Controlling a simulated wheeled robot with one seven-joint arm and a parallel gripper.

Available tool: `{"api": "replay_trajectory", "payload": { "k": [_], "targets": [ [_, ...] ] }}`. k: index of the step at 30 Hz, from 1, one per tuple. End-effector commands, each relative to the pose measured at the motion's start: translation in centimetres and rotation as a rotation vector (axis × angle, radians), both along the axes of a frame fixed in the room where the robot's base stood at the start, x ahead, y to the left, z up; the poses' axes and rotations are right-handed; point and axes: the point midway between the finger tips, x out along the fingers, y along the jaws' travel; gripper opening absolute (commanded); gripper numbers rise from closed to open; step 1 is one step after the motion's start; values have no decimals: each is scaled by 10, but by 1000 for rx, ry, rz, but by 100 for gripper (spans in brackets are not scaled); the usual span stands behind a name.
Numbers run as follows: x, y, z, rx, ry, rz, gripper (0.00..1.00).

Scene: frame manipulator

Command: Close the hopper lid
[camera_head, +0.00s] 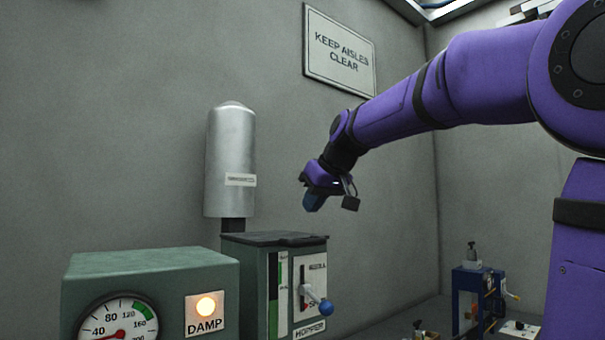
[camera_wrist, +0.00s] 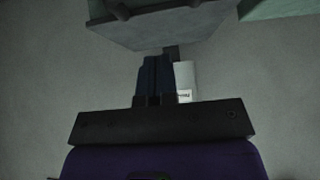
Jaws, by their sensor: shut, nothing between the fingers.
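A silver cylinder (camera_head: 230,160) stands behind the hopper against the wall. A green gauge box (camera_head: 150,270) with a lit "DAMP" lamp stands at the left. A blue device (camera_head: 472,295) is at lower right. Open air surrounds my gripper.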

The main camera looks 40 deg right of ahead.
Motion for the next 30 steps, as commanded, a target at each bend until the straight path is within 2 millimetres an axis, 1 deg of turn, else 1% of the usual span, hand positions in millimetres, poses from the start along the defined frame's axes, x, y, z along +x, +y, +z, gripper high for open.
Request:
{"api": "replay_trajectory", "payload": {
  "k": [1, 6, 13, 21, 30],
  "targets": [
    [-4, 1, -9, 2, -24, 1, 0],
    [-10, 1, -32, 6, -115, 2, 0],
    [-13, 0, -55, 5, -117, 1, 0],
    [-14, 0, -66, 3, -117, 2, 0],
    [-14, 0, -68, 5, -114, 2, 0]
  ]
}}
